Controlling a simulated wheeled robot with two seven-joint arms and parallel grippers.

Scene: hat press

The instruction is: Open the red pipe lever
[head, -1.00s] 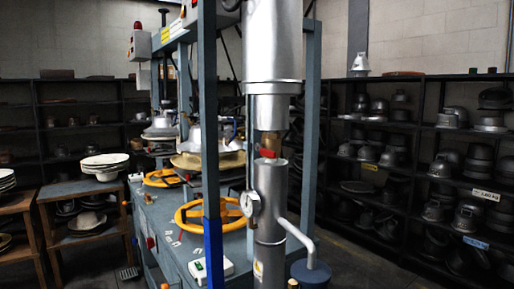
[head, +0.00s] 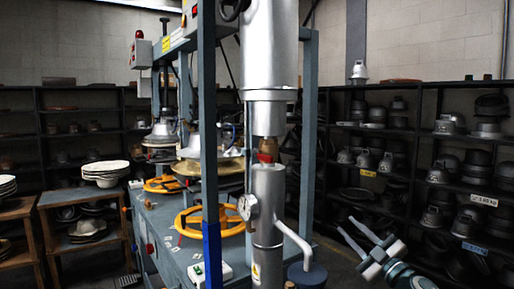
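The red pipe lever (head: 265,157) is a small red piece at a brass-coloured fitting (head: 265,145) on the tall silver pipe (head: 268,188), near the picture's middle. Only a little of the lever shows, and I cannot tell its exact position. My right gripper (head: 351,227) is at the lower right, apart from the pipe and below and right of the lever. Its two pale fingers point up and left with a gap between them, and nothing shows between them. My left gripper is not in view.
A round gauge (head: 246,206) sits on the pipe's left, and a bent side pipe (head: 295,238) comes off its lower right. A blue-grey frame post (head: 209,130) stands left of the pipe. Dark shelves (head: 412,130) with metal hat moulds fill the right background.

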